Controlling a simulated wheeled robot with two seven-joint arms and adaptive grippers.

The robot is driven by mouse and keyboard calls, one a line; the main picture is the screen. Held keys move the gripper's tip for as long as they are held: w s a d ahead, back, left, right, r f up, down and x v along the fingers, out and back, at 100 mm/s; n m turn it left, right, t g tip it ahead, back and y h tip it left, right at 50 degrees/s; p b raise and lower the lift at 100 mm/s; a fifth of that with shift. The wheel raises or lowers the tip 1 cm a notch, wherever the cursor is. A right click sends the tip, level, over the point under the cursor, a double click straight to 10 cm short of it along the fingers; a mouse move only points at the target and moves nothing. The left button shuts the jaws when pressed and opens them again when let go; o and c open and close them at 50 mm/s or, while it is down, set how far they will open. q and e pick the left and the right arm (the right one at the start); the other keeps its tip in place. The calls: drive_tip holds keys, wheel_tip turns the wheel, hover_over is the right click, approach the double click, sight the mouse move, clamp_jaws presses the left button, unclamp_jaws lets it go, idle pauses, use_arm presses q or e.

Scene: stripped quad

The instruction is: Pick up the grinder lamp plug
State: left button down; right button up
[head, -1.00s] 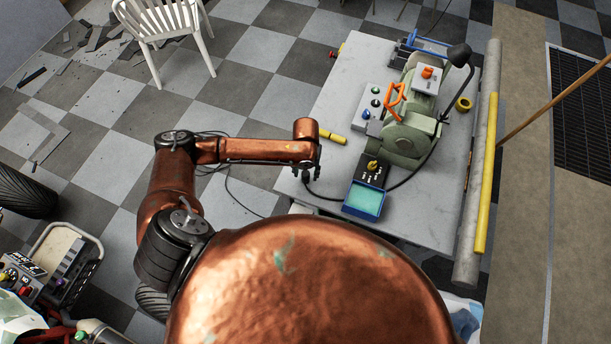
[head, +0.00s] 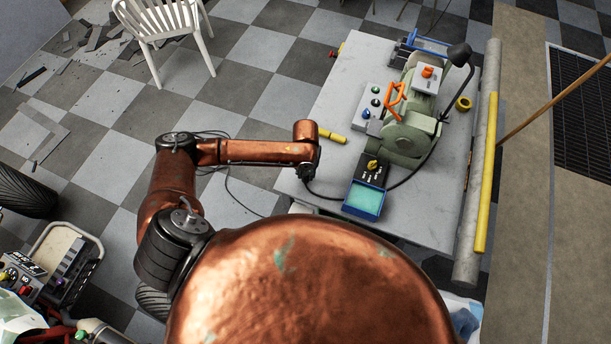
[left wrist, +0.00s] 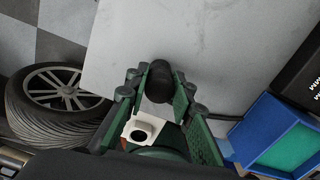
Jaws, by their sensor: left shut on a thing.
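The grinder (head: 402,135) is a grey-green bench machine with a lamp on a dark stalk (head: 459,57), on the grey table. A black cord (head: 402,182) curves from the machine's side past the blue tray to my left gripper (head: 307,172), at the table's near left edge. In the left wrist view, the black plug (left wrist: 159,82) sits between the fingertips of my left gripper (left wrist: 158,88), which is shut on it. The cord (left wrist: 226,118) shows to the right of the fingers. In the head view the plug is mostly hidden by the gripper. My right gripper is not in view.
A blue tray with a green inside (head: 363,200) and a black switch box (head: 373,172) stand right of the gripper. A yellow stick (head: 332,136) lies behind it. A wheel (left wrist: 62,90) lies below the table.

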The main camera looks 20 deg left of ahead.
use_arm(q)
drive_tip(key=shift+r, duration=0.15)
drive_tip(key=shift+r, duration=0.2)
wheel_tip(320, 180, up, 2)
drive_tip(key=shift+w+r, duration=0.1)
drive_tip(key=s+d+r+p, duration=0.1)
drive_tip(key=s+d+r, duration=0.3)
drive_tip(key=s+r, duration=0.6)
drive_tip(key=shift+s+d+p, duration=0.2)
drive_tip(key=shift+s+p, duration=0.2)
drive_tip(key=shift+s, duration=1.35)
drive_tip(key=shift+r, duration=0.1)
